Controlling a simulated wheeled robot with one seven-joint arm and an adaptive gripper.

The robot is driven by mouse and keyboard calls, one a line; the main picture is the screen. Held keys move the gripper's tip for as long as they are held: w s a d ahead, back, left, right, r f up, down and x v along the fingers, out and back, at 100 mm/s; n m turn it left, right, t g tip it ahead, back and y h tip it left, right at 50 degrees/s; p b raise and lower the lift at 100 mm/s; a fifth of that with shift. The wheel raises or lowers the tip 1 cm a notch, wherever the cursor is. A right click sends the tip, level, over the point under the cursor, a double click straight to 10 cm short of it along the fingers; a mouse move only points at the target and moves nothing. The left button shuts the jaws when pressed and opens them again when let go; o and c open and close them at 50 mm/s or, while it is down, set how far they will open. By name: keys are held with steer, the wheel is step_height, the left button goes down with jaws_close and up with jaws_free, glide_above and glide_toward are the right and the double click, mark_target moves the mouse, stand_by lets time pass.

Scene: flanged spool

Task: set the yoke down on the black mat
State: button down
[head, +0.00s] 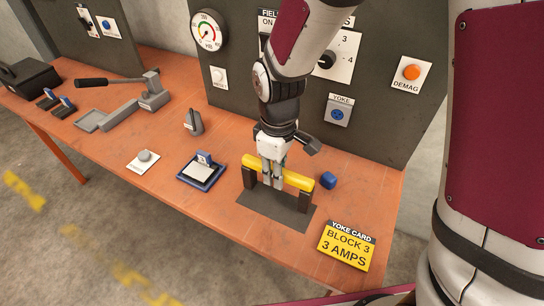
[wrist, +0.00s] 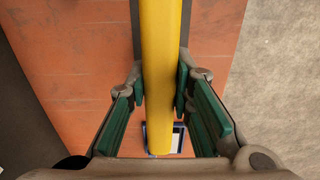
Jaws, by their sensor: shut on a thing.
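The yoke (head: 290,178) is a yellow bar with a dark block-like leg at each end. My gripper (head: 272,182) points down and is shut on the middle of the bar. In the wrist view the yellow bar (wrist: 160,60) runs between the green finger pads of my gripper (wrist: 160,90). The black mat (head: 272,208) lies flat on the orange bench below the yoke. The legs appear over the mat's back part and the yoke looks upright. I cannot tell whether the leg bottoms touch the mat.
A yellow yoke card (head: 346,246) stands to the right of the mat. A blue-framed pad (head: 201,171) is to the left. The dark panel (head: 375,120) rises behind the bench (head: 215,215).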

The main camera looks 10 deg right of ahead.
steer(key=shift+f, duration=1.7)
steer(key=shift+f+b, duration=0.15)
steer(key=shift+b, duration=0.2)
steer(key=c, duration=1.4)
jaws_free()
step_height(320, 180, up, 12)
steer(key=shift+r+p, duration=0.2)
steer(key=shift+p, duration=0.65)
steer(key=s+d+r+m+t, duration=0.1)
steer(key=s+d+r+m, duration=0.2)
steer(key=s, duration=0.3)
steer(key=s+d+r+m+t, duration=0.1)
steer(key=s+d+r+m, duration=0.3)
steer(key=s+d, duration=0.2)
steer(key=s+d+r+m, duration=0.4)
steer(key=s, duration=0.3)
steer(key=shift+s+d+r+t, duration=0.15)
steer(key=shift+s+d+t, duration=0.15)
steer(key=shift+t, duration=0.1)
